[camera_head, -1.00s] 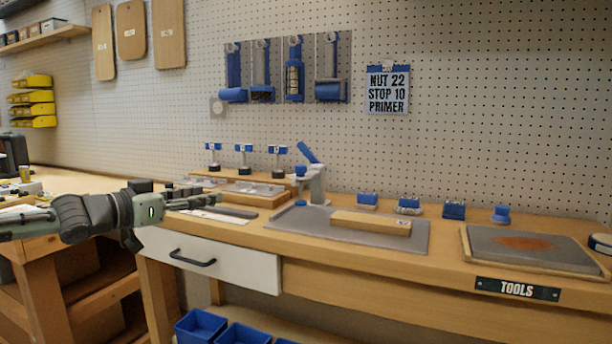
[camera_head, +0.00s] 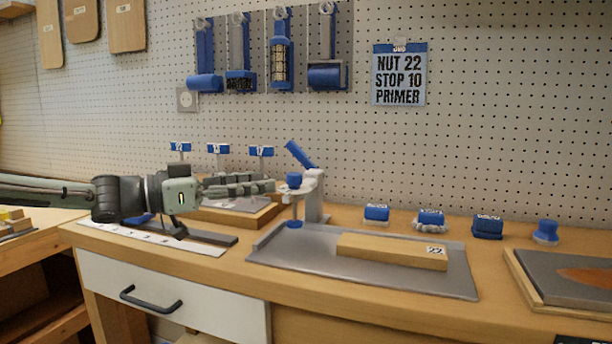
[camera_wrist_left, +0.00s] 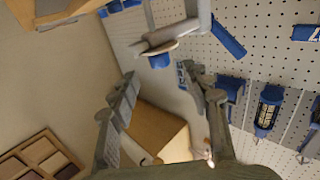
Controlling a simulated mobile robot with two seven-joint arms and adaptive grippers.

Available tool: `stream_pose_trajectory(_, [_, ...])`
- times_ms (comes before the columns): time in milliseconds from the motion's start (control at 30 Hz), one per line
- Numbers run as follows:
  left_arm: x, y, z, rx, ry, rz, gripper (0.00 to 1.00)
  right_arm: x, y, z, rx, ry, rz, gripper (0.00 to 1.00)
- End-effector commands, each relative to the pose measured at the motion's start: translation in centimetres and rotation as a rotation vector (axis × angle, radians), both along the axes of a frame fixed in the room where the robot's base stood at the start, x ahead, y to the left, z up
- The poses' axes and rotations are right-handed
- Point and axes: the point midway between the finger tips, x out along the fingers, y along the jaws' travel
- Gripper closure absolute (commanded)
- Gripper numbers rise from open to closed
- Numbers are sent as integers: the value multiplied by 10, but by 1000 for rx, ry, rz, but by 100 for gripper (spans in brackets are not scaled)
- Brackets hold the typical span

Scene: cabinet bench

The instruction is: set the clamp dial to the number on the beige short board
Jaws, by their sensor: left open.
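The beige short board (camera_head: 380,248) lies on a grey metal plate (camera_head: 280,250) and carries a small label reading 22 at its right end. The grey clamp (camera_head: 314,195) stands upright at the plate's back left, with a raised blue lever (camera_head: 300,154) and a blue knob (camera_head: 294,180). I cannot read any dial numbers. My left gripper (camera_head: 268,186) is open and empty, just left of the clamp at about knob height. In the left wrist view its fingers (camera_wrist_left: 158,85) are spread, with the clamp (camera_wrist_left: 175,35) and blue knob (camera_wrist_left: 158,60) beyond the tips. My right gripper is not in view.
Several blue-topped items, one a blue knob-like piece (camera_head: 545,232), line the bench behind and right of the plate. Blue number tags (camera_head: 217,149) stand behind my left gripper. A pegboard sign (camera_head: 399,78) reads NUT 22, STOP 10, PRIMER. A drawer (camera_head: 180,300) is below.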

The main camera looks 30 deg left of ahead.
Motion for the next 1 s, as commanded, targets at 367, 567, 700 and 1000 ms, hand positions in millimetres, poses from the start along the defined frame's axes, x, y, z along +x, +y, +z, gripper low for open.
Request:
stream_pose_trajectory(367, [41, -27, 1, -4, 0, -5, 52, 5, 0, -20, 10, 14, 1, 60])
stream_pose_trajectory(567, [61, -39, 1, -3, 2, -4, 52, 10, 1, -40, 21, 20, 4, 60])
stream_pose_trajectory(700, [66, -41, 0, -2, 1, -1, 52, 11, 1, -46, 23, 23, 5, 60])
stream_pose_trajectory(1000, [66, -41, 0, 0, 0, 0, 60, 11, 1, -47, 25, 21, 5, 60])
